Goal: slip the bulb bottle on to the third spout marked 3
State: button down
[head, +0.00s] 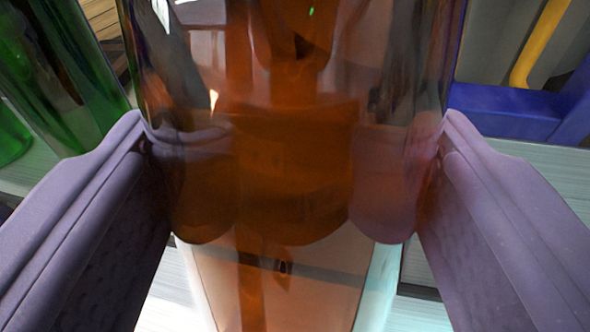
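A glossy amber-brown glass bottle (295,150) fills the middle of the head view, close to the camera. Its top runs out of the picture, so I cannot see whether it has a bulb shape. The two purple fingers of my gripper (295,122) lie against its left and right sides, with no gap visible at either fingertip. The gripper looks shut on this bottle. Reflections and see-through glass blur what lies behind. No spout and no mark 3 can be made out.
A green glass bottle (60,75) stands close by at upper left. A blue frame (510,112) and a yellow pipe (540,45) are at upper right. Pale boarded surface (545,165) shows on the right, behind my finger.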

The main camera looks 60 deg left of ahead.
jog(key=shift+w+a+r+p, duration=0.2)
jog(key=shift+w+r+p, duration=0.1)
jog(key=shift+r, duration=0.35)
jog(key=shift+w+a+r+p, duration=0.2)
jog(key=shift+r+p, duration=0.1)
jog(key=shift+r, duration=0.35)
jog(key=shift+f+b, duration=0.4)
jog(key=shift+b, duration=0.15)
jog(key=w+a+f+t+y+b, duration=0.1)
jog(key=w+f+b, duration=0.1)
jog(key=b, duration=0.2)
jog(key=shift+w+a+b, duration=0.1)
jog(key=shift+a+b, duration=0.1)
jog(key=shift+b, duration=0.2)
jog(key=w+b, duration=0.1)
jog(key=w+a+f+y+b, duration=0.1)
jog(key=b, duration=0.1)
jog(key=w+a+t+b, duration=0.1)
jog(key=b, duration=0.1)
jog(key=shift+f+n, duration=0.35)
jog(key=shift+n, duration=0.05)
jog(key=shift+s+d+f, duration=0.1)
jog(key=shift+s+f, duration=0.1)
jog(key=shift+f, duration=0.75)
grip_release()
jog(key=shift+f, duration=0.1)
jog(key=v, duration=1.3)
